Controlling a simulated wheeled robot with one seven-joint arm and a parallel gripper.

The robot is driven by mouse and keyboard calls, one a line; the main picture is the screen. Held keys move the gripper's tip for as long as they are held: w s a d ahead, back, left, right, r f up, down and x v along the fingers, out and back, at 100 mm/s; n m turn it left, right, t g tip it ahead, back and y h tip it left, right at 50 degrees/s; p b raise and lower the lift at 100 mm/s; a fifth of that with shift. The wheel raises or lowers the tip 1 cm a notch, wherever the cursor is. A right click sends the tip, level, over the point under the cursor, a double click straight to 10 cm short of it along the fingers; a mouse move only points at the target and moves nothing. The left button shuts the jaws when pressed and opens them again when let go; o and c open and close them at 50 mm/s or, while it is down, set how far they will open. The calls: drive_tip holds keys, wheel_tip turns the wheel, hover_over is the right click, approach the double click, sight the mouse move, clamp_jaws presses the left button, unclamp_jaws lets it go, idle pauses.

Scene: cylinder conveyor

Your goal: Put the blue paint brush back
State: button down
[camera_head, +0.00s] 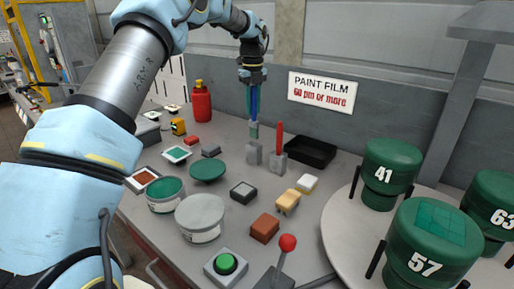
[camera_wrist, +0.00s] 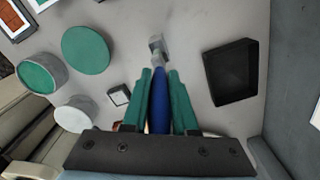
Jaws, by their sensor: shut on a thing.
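In the head view my gripper (camera_head: 252,112) points down, shut on the blue paint brush (camera_head: 256,104). The brush is upright, with its pale green lower end just above or at the top of a grey holder block (camera_head: 254,155); I cannot tell whether it is inside. In the wrist view the blue handle (camera_wrist: 160,105) lies between the two green fingers (camera_wrist: 160,82), with a grey block (camera_wrist: 156,43) beyond it. A second grey holder (camera_head: 277,163) just to the right holds an upright red brush (camera_head: 279,138).
A black tray (camera_head: 310,152) lies right of the holders. Paint cans (camera_head: 200,217), a green lid (camera_head: 207,170), sponges (camera_head: 288,201) and a red-knobbed lever (camera_head: 288,243) crowd the front. Green numbered cylinders (camera_head: 391,172) stand on a round table at right. A wall is behind.

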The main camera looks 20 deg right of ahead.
sight(253, 127)
wheel_tip(253, 127, down, 9)
drive_tip(key=p, duration=0.3)
drive_tip(key=shift+s+f, duration=0.1)
drive_tip(key=shift+f, duration=0.1)
drive_tip(key=c, duration=0.7)
unclamp_jaws()
drive_tip(key=shift+f, duration=0.1)
